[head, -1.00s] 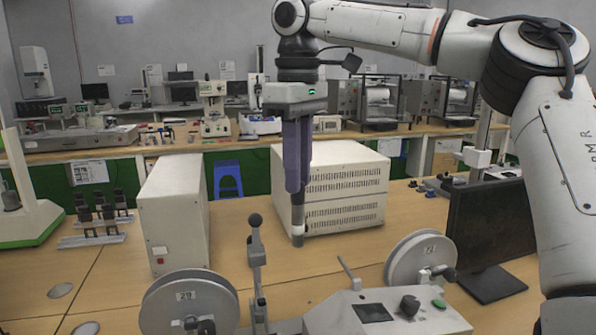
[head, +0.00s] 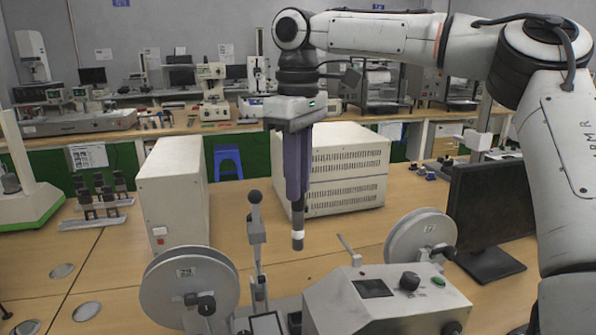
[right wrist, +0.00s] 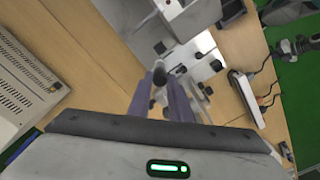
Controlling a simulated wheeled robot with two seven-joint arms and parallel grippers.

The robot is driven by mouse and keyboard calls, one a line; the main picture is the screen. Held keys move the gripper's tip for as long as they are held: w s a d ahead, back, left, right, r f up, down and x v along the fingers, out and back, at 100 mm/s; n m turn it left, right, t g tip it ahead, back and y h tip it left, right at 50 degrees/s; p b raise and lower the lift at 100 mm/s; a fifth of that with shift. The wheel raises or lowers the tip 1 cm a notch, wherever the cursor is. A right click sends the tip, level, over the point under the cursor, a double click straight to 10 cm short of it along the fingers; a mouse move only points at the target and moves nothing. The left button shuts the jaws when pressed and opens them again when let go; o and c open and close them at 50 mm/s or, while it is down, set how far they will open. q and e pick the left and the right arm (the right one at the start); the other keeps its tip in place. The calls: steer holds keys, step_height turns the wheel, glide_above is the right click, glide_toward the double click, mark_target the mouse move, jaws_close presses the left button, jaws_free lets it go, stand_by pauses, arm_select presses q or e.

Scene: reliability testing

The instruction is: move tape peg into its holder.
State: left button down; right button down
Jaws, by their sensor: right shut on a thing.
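The tape peg (head: 298,226) is a dark upright cylinder with a white band near its lower end. My right gripper (head: 297,194) has long purple-grey fingers shut on its upper part and holds it in the air, behind the tape machine (head: 385,300) in the head view. In the right wrist view the peg's dark end (right wrist: 160,76) shows between the fingertips of my right gripper (right wrist: 161,92). The machine carries a left reel (head: 188,285) and a right reel (head: 422,236), with an upright lever (head: 256,225) between them. I cannot tell which part is the peg's holder. My left gripper is not in view.
A white cabinet (head: 172,190) and a larger vented box (head: 345,165) stand behind the machine. A black monitor (head: 490,212) is on the right. Small black-topped fixtures (head: 97,200) stand at the left. Bare wood table (head: 365,215) shows between the vented box and the machine.

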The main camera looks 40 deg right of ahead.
mark_target(298, 248)
steer(key=shift+f+b, duration=0.95)
steer(key=shift+f, duration=4.65)
steer(key=shift+f+b, duration=0.7)
steer(key=shift+f, duration=2.45)
